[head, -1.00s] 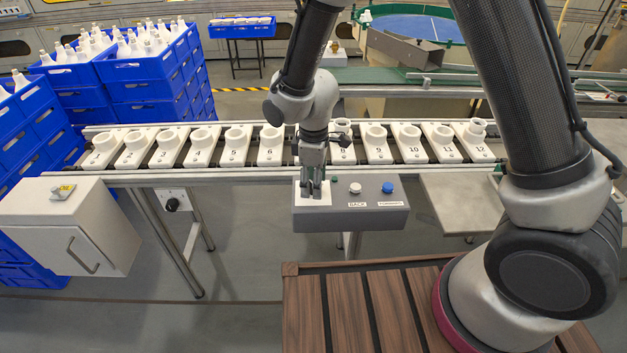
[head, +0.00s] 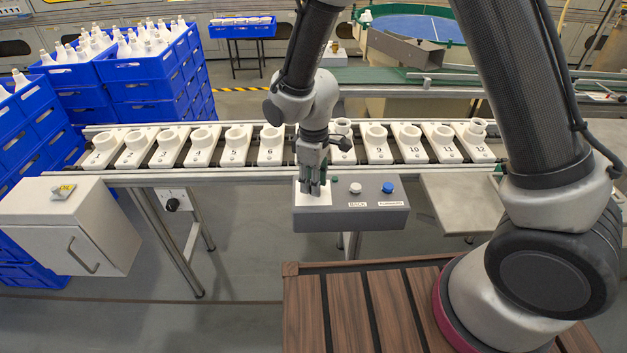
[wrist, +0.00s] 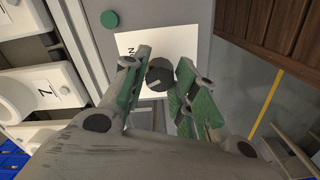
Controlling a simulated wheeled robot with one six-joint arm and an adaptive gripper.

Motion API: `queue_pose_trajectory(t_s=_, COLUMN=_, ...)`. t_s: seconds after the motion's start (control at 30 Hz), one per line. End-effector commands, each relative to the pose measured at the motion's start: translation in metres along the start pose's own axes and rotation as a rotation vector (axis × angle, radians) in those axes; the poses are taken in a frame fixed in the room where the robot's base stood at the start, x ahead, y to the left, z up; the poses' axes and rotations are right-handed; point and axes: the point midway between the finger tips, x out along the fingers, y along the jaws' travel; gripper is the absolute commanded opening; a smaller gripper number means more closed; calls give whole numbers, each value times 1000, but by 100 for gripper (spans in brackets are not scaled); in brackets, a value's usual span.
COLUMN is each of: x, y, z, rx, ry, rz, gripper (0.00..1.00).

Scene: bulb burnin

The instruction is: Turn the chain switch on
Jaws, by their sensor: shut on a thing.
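The chain switch is a dark round knob with a pale pointer mark (wrist: 160,76) on a white plate (head: 314,199) at the left end of a grey control box (head: 350,220). In the wrist view the plate (wrist: 183,42) shows part of a printed label, which looks like "ON", beside the left finger. My gripper (head: 313,187) points down onto the plate. In the wrist view my gripper (wrist: 163,66) has its green-padded fingers on either side of the knob, shut on it. In the head view the fingers hide the knob.
The box also carries a green button (head: 334,172), a white button (head: 355,188) and a blue button (head: 388,187). Behind it runs a conveyor of numbered white holders (head: 410,142). A grey cabinet (head: 70,222) stands at left, near blue crates (head: 150,95) of white bulbs.

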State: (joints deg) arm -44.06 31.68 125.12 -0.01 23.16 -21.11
Motion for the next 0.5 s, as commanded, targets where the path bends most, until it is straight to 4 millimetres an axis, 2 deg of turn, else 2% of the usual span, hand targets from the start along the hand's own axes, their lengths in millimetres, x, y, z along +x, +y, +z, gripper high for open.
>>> queue_pose_trajectory(t_s=0.5, x=0, y=-1, z=1, rx=485, ry=-2, rz=0, gripper=4)
